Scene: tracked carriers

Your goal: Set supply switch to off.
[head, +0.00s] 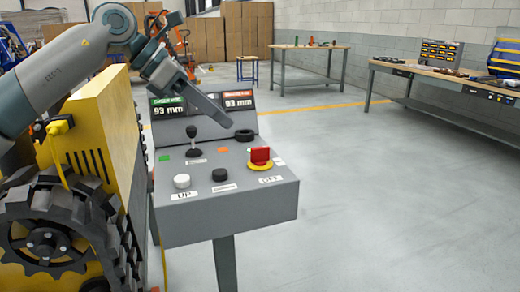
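The supply switch (260,157) appears to be the red rotary handle on a yellow round base, at the right of the grey control console's sloped top. My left gripper (226,120) reaches in from the upper left. Its long grey fingers hang above the back of the console, in front of the displays, and are apart from the switch. I see them nearly edge-on, so the gap between them does not show. My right gripper is not in view.
The console (230,222) also bears a black lever (193,140), a white button (182,181), a black button (220,175) and two displays reading 93 mm. A yellow tracked carrier (112,125) stands close at its left. Open floor lies to the right; workbenches (480,83) stand behind.

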